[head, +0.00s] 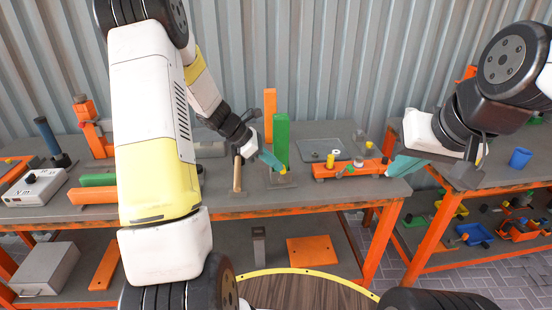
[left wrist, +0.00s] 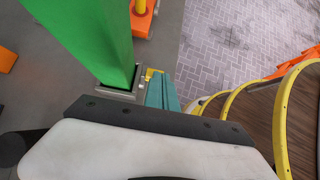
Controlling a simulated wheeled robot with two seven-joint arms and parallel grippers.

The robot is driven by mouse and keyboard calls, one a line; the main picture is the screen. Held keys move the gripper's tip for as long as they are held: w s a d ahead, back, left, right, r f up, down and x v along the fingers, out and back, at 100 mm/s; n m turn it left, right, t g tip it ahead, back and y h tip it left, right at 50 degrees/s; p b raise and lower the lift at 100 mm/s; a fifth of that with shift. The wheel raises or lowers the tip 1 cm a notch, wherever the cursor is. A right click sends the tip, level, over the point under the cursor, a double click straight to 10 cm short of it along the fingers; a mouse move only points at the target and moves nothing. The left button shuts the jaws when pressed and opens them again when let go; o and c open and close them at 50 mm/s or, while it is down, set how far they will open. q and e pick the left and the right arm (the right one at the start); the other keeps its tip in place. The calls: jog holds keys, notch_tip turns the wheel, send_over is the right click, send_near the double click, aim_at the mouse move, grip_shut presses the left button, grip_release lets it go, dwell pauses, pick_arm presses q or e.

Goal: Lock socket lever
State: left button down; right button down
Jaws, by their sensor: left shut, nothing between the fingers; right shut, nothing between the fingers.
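A green post (head: 281,140) stands upright in a low grey socket (head: 283,182) on the left workbench. In the left wrist view the green post (left wrist: 92,38) fills the upper left, and its grey socket (left wrist: 118,93) is at its foot. A small yellow piece, which may be the lever (left wrist: 150,73), shows at the socket's side. My left gripper (head: 280,169) is shut and empty, its teal fingers (left wrist: 162,92) close beside the socket and yellow piece; contact cannot be told. My right gripper (head: 392,170) is shut and empty over the bench's right end.
An orange post (head: 270,114) stands behind the green one. A wooden handle (head: 237,174) stands to the left. An orange fixture (head: 350,167) and a clear tray (head: 322,149) lie to the right. A second bench (head: 507,178) with a blue cup (head: 520,158) is further right.

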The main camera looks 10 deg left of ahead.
pick_arm(q)
jog(key=shift+w+d+r, duration=0.1)
jog(key=shift+w+d, duration=0.15)
jog(key=shift+d, duration=0.5)
jog(key=shift+w+d+r, duration=0.1)
jog(key=shift+w+d, duration=0.1)
jog(key=shift+d, duration=0.5)
jog(key=shift+a, duration=0.1)
jog(key=shift+a+r, duration=0.25)
jog(key=shift+r, duration=0.05)
jog(key=s+a+r, duration=0.1)
jog(key=a+r, duration=0.3)
jog(key=r, duration=0.7)
jog(key=shift+s+r, duration=0.15)
jog(key=shift+r, duration=0.15)
